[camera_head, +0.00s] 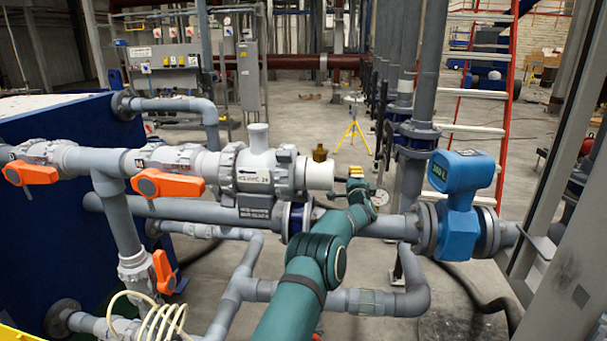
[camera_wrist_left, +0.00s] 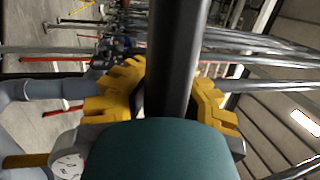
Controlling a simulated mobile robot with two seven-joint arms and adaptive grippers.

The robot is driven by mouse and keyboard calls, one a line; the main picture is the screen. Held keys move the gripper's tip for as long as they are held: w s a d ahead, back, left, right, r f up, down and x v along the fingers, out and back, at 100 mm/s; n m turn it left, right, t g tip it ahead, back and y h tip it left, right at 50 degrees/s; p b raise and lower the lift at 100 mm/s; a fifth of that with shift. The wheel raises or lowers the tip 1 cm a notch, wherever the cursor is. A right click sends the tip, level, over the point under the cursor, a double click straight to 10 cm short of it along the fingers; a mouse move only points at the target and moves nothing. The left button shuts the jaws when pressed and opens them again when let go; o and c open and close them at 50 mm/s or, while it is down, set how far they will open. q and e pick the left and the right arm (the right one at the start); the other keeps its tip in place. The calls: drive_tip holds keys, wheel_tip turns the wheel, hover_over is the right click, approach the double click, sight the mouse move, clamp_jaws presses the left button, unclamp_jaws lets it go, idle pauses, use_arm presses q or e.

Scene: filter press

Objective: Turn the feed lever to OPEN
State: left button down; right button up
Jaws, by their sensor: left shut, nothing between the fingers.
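Several orange valve levers show in the head view, and I cannot tell which is the feed lever. One lever (camera_head: 28,173) is at the far left of the upper pipe. A second lever (camera_head: 168,183) is on the same pipe, closer to the middle. A third lever (camera_head: 163,272) sits lower on a vertical pipe. My left gripper (camera_head: 384,147) is right of the grey valve body, apart from all the orange levers. It is shut and empty. Its yellow fingers show in the left wrist view (camera_wrist_left: 165,100), partly hidden by my teal wrist. My right gripper is out of view.
A grey valve body (camera_head: 258,172) and a brass fitting (camera_head: 320,153) stand left of my gripper. A blue meter (camera_head: 460,190) is on the pipe at right. A blue panel (camera_head: 60,215) is behind the levers. A coiled cream hose (camera_head: 160,320) hangs below.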

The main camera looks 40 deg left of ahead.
sight(343, 175)
use_arm(q)
drive_tip(key=c, duration=1.1)
unclamp_jaws()
drive_tip(key=shift+s+a+f, duration=0.1)
drive_tip(key=shift+s+a, duration=0.2)
drive_tip(key=shift+a, duration=0.25)
drive_tip(key=shift+s+a+f, duration=0.1)
drive_tip(key=shift+s+a, duration=0.15)
drive_tip(key=shift+a, duration=0.25)
drive_tip(key=o, duration=0.6)
drive_tip(key=shift+s+a, duration=0.2)
drive_tip(key=shift+a, duration=0.2)
drive_tip(key=shift+c, duration=0.2)
drive_tip(key=shift+a+f+g, duration=0.15)
drive_tip(key=shift+g, duration=0.15)
drive_tip(key=shift+w+d, duration=0.1)
drive_tip(key=shift+d, duration=0.25)
drive_tip(key=shift+d+f, duration=0.1)
drive_tip(key=shift+d, duration=0.25)
drive_tip(key=v, duration=0.8)
drive_tip(key=shift+d, duration=0.3)
